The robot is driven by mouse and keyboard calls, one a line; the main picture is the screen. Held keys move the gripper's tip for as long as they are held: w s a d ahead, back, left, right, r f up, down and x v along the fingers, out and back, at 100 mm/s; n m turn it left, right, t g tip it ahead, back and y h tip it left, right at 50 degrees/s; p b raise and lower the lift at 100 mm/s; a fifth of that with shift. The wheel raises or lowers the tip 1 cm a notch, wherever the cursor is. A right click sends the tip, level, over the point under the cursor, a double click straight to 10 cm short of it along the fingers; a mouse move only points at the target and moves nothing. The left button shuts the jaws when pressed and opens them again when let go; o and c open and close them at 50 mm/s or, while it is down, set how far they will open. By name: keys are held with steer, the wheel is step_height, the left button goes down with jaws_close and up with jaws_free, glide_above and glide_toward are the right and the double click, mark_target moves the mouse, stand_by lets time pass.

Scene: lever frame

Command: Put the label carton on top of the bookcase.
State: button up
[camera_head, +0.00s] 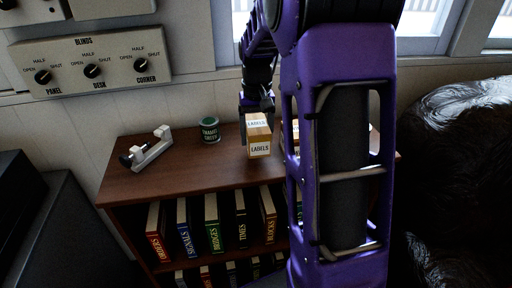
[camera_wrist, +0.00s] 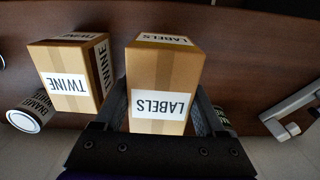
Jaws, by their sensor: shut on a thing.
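The label carton (camera_head: 259,140) is a tan box with white "LABELS" stickers. In the head view it is upright at the bookcase (camera_head: 190,170) top, near the middle; whether its base touches the wood is hard to tell. My gripper (camera_head: 257,106) is at the carton's far upper side, below my purple arm. In the wrist view the label carton (camera_wrist: 158,85) sits between the two dark fingers of my gripper (camera_wrist: 160,104), which is shut on it. The brown bookcase top (camera_wrist: 245,60) shows behind it.
A twine carton (camera_wrist: 72,78) stands close beside the label carton, mostly hidden by my arm in the head view. A green tin (camera_head: 210,130) and a tape dispenser (camera_head: 148,148) stand to the left. Books (camera_head: 213,222) fill the shelf below. A control panel (camera_head: 92,68) is on the wall.

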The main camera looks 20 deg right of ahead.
mark_target(257, 123)
step_height(257, 123, down, 4)
steer(key=shift+f, duration=0.1)
steer(key=shift+f+b, duration=0.2)
steer(key=shift+b, duration=0.15)
steer(key=o, duration=1.5)
steer(key=shift+o, duration=0.2)
steer(key=shift+r, duration=0.1)
step_height(257, 123, up, 12)
steer(key=shift+r+p, duration=0.1)
steer(key=shift+p, duration=0.85)
